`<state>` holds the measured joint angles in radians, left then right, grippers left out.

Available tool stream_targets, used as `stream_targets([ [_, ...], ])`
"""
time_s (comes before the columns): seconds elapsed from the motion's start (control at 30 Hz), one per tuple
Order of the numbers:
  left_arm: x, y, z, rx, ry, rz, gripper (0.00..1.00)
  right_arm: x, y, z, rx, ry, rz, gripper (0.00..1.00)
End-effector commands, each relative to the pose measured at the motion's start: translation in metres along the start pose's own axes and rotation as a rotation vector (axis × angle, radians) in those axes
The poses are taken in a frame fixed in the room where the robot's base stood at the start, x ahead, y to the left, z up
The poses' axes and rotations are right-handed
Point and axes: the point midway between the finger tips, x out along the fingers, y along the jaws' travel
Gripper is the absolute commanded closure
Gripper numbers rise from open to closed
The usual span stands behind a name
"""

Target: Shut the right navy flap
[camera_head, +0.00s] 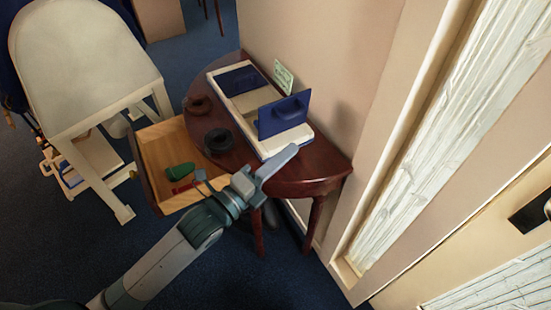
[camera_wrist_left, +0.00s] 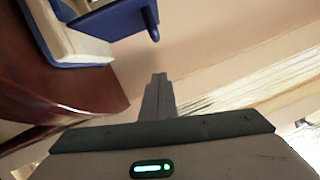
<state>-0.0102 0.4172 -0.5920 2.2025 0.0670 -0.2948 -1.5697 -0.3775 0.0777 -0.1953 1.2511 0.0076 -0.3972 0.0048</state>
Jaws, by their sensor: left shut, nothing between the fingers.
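A long cream box (camera_head: 258,130) with a navy base edge sits on a dark red-brown half-round table. Its right navy flap (camera_head: 283,116) stands up, raised, with a handle on its face. The left navy flap (camera_head: 241,80) lies flat over the far end. My left gripper (camera_head: 278,160) is shut and empty, just in front of the box's near end and apart from the raised flap. In the left wrist view the shut fingers (camera_wrist_left: 158,95) point toward the wall, with a navy flap and its handle (camera_wrist_left: 120,18) above and to the left.
The table (camera_head: 318,165) stands against a beige wall with a small green card (camera_head: 284,77) behind the box. Two dark rings, one (camera_head: 219,140) nearer, lie left of the box. An open drawer (camera_head: 163,146) holds a green item. A cream chair (camera_head: 84,65) stands left.

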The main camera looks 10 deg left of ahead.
Motion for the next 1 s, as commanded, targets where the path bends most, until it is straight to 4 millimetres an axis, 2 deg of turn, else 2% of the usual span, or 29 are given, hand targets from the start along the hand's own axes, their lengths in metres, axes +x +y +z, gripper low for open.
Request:
stream_targets([
  [0.1, 0.023, -0.003, 0.001, -0.002, -0.001, -0.002, 1.00, -0.002, -0.004, -0.006, -0.003, 0.027, -0.005, 0.69],
  [0.3, 0.056, -0.002, 0.003, 0.000, 0.000, 0.000, 1.00, -0.005, -0.009, -0.013, -0.006, 0.069, -0.011, 0.69],
  [0.4, 0.057, -0.002, 0.019, 0.003, -0.001, 0.001, 1.00, -0.006, -0.012, -0.017, -0.007, 0.094, -0.014, 0.69],
  [0.6, 0.061, -0.001, 0.035, 0.001, 0.000, 0.000, 1.00, -0.007, -0.016, -0.022, -0.009, 0.126, -0.019, 0.69],
  [1.0, 0.062, 0.000, 0.039, 0.000, 0.000, 0.000, 1.00, -0.007, -0.016, -0.023, -0.010, 0.133, -0.019, 0.69],
])
